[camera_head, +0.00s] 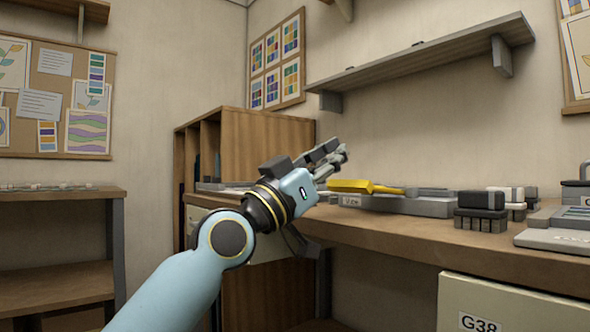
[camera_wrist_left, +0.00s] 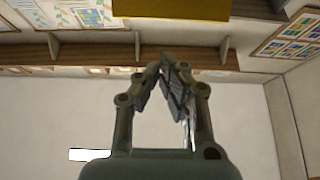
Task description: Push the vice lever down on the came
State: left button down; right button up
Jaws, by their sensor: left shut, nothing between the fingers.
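A yellow lever grip (camera_head: 350,186) with a yellow shaft lies nearly level above a long grey vice body (camera_head: 420,205) on the workbench. A yellow block, which looks like the same grip (camera_wrist_left: 170,9), fills the top middle of the left wrist view. My left gripper (camera_head: 338,152) is shut and empty, raised just above and left of the yellow grip in the head view. Its fingertips (camera_wrist_left: 165,68) meet in the wrist view, and a gap shows between them and the yellow block. I cannot make out the came. My right gripper is not in view.
The workbench (camera_head: 400,236) runs along the wall. Dark blocks (camera_head: 481,210) on grey stands and a grey device (camera_head: 560,238) stand to the right. A wooden cabinet (camera_head: 265,140) is behind my left gripper. A shelf (camera_head: 425,60) hangs above.

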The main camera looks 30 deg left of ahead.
pick_arm(q)
jog(key=p+v, duration=0.1)
jog(key=v, duration=0.9)
notch_tip(320, 180, down, 24)
jog(key=a+n+g+y, duration=0.3)
jog(key=g+y, duration=0.2)
jog(key=s+f+g+y, duration=0.1)
jog(key=s+f+g, duration=0.4)
jog(key=f, duration=0.8)
jog(key=s+f+g+y, duration=0.1)
jog(key=s+f+g, duration=0.2)
jog(key=s+f, duration=0.65)
jog(key=s+a+f+g+y, duration=0.2)
jog(key=s+f+g, duration=0.7)
jog(key=s+f, duration=1.05)
jog(key=s+r+p, duration=0.3)
jog(key=s+p, duration=1.1)
jog(key=shift+r+n, duration=0.3)
jog(key=shift+r, duration=0.05)
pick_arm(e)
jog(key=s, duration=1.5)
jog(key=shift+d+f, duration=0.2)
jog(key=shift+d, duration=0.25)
